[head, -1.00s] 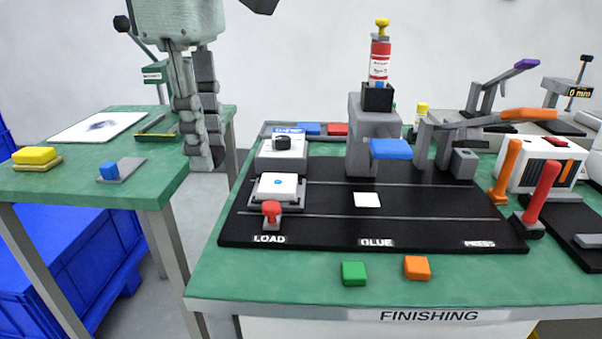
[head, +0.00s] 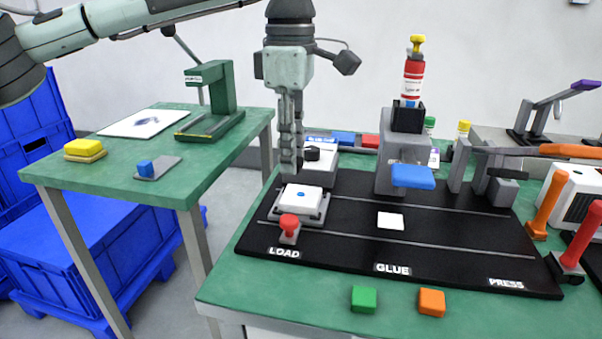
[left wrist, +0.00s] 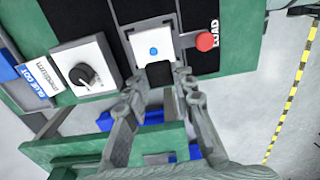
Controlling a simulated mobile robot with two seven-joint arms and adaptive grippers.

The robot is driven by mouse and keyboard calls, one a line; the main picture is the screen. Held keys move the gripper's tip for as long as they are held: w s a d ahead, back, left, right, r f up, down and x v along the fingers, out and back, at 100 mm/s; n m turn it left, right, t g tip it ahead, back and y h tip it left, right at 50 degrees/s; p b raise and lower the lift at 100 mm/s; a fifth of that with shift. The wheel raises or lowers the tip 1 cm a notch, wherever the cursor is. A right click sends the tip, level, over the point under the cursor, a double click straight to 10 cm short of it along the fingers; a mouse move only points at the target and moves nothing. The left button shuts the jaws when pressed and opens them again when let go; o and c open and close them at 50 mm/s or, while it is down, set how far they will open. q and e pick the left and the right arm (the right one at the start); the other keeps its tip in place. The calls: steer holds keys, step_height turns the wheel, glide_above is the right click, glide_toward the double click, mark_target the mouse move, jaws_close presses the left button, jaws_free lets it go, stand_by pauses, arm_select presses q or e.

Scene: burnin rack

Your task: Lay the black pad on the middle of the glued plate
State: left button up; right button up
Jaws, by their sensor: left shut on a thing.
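The glued plate (head: 301,198) is a white square with a blue dot at its middle, lying in the grey holder at LOAD. It also shows in the left wrist view (left wrist: 152,37), just beyond my fingertips. My left gripper (head: 289,170) points down by the plate's back left edge. It is shut on a small dark piece, seen between the fingertips as the black pad (left wrist: 159,74) in the left wrist view. The head view hides the pad behind the fingers. The pad looks apart from the plate, but its height above it cannot be told. My right gripper is not in view.
A white box with a black knob (head: 312,153) stands behind the holder. A red button (head: 289,224) is in front of it. The glue station (head: 405,165) with a blue lever stands to the right. A white square (head: 390,221) lies at GLUE.

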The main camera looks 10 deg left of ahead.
mark_target(301, 194)
arm_select(q)
steer(key=shift+w+d+f, duration=0.4)
steer(key=shift+d+f, duration=0.05)
steer(key=shift+d, duration=0.15)
step_height(301, 194, down, 4)
steer(key=shift+r, duration=0.1)
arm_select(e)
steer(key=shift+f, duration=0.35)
arm_select(q)
steer(key=shift+f, duration=0.25)
steer(key=o, duration=0.7)
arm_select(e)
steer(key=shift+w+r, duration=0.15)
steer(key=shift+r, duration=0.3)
